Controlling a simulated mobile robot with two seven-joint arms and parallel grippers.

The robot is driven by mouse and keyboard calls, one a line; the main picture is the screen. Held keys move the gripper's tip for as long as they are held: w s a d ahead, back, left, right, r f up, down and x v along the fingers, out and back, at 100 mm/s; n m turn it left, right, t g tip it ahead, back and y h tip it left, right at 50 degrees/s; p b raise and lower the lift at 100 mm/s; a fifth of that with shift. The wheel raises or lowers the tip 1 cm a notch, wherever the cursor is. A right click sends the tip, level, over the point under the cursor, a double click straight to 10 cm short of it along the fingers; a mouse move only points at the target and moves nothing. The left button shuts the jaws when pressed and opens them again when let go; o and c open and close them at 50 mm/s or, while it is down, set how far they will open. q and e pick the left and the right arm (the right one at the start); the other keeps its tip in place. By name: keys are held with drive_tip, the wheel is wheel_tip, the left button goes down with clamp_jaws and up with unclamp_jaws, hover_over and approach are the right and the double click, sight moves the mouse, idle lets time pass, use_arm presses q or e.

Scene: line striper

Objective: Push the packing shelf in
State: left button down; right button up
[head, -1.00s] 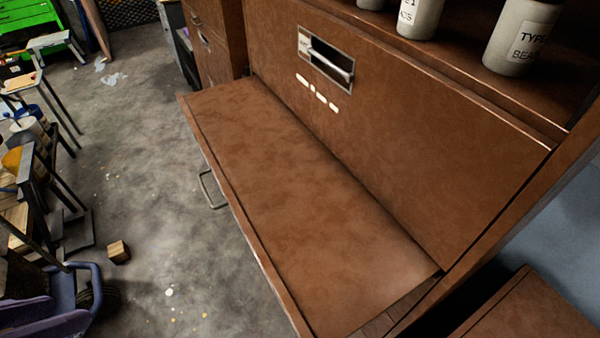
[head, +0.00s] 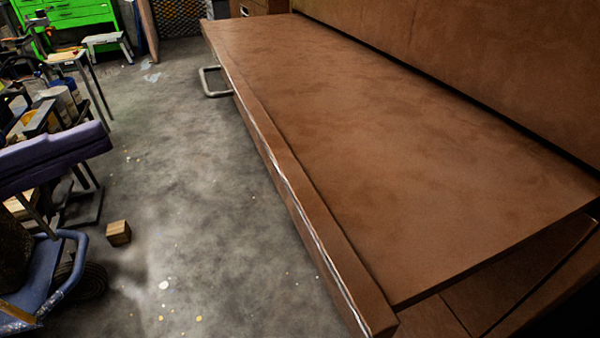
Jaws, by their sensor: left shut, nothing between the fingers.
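The packing shelf (head: 330,130) is a wide brown board sticking out from the brown cabinet face (head: 440,50). It runs from the top centre to the lower right, with a raised strip and a worn pale line along its front edge. A grey metal handle (head: 211,82) projects from its front near the far end. My right gripper is out of view.
Open grey floor (head: 185,210) lies left of the shelf. A small wooden block (head: 118,233) and a blue-framed object (head: 72,262) are on the floor at left. Cluttered stools and tables stand behind them. A green cabinet (head: 70,25) is at the back.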

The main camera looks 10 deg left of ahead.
use_arm(q)
drive_tip(key=s+d+f+m+g+h+b, duration=0.1)
drive_tip(key=s+f+m+g+h+b, duration=0.35)
drive_tip(key=f, duration=0.25)
drive_tip(key=m+p, duration=0.1)
drive_tip(key=p, duration=0.2)
approach(287, 197)
drive_tip(key=shift+y, duration=0.25)
drive_tip(key=x, duration=0.5)
drive_tip(key=shift+w+d+r, duration=0.2)
drive_tip(key=shift+d+r, duration=0.05)
drive_tip(key=shift+d, duration=0.1)
drive_tip(key=shift+w+d, duration=0.3)
drive_tip(key=shift+d, duration=0.15)
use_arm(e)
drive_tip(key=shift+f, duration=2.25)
